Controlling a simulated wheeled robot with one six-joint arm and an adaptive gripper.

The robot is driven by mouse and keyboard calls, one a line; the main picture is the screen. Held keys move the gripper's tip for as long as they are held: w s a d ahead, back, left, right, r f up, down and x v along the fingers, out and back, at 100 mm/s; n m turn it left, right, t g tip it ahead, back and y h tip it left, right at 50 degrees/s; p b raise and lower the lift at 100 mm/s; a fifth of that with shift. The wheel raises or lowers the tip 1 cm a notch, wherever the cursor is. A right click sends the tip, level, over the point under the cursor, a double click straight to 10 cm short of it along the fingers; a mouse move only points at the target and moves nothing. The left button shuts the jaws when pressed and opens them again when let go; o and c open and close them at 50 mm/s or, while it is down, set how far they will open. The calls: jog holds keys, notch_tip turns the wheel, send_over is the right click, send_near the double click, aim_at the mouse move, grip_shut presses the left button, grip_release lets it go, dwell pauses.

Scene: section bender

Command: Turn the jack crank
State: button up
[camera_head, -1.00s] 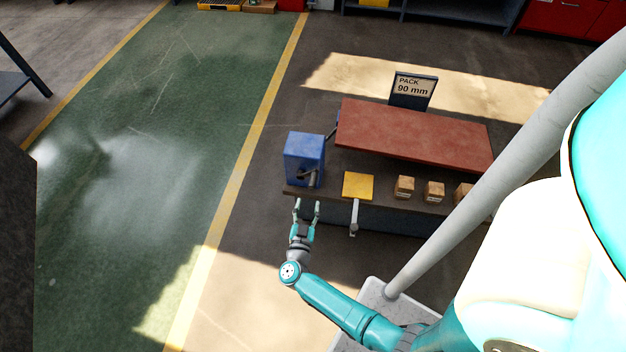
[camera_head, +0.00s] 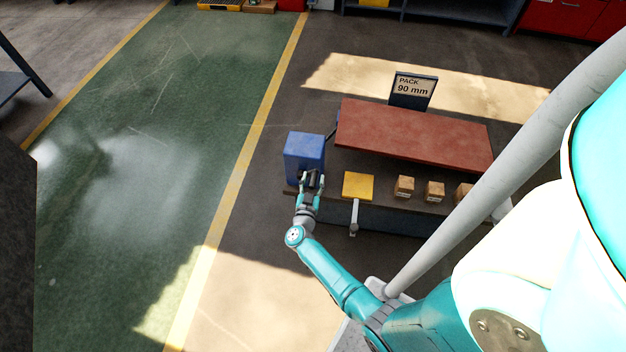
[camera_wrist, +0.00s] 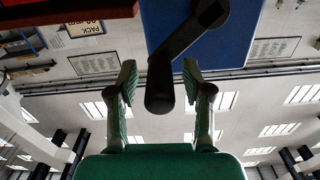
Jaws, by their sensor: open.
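The jack is a blue box (camera_head: 304,147) at the left end of the bench. Its dark crank (camera_wrist: 176,55) shows in the wrist view, an angled arm running from a square hub on the blue face to a rounded handle end (camera_wrist: 160,98). My gripper (camera_head: 311,180) is at the front of the blue box. In the wrist view my gripper (camera_wrist: 160,88) is open, with one finger on each side of the handle end. Gaps show between the handle and both fingers. In the head view my fingers partly hide the crank.
A red-brown plate (camera_head: 415,135) spans the bench, with a "PACK 90 mm" sign (camera_head: 412,90) behind it. A yellow block (camera_head: 357,185) and several small wooden blocks (camera_head: 404,186) sit to the right of the jack. Open floor (camera_head: 130,190) lies left of the bench.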

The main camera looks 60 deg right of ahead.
jog(key=shift+d, duration=0.1)
grip_shut()
jog(key=shift+s+d+f+m, duration=0.1)
jog(key=shift+s+f+m, duration=0.15)
jog(key=shift+m, duration=0.45)
grip_release()
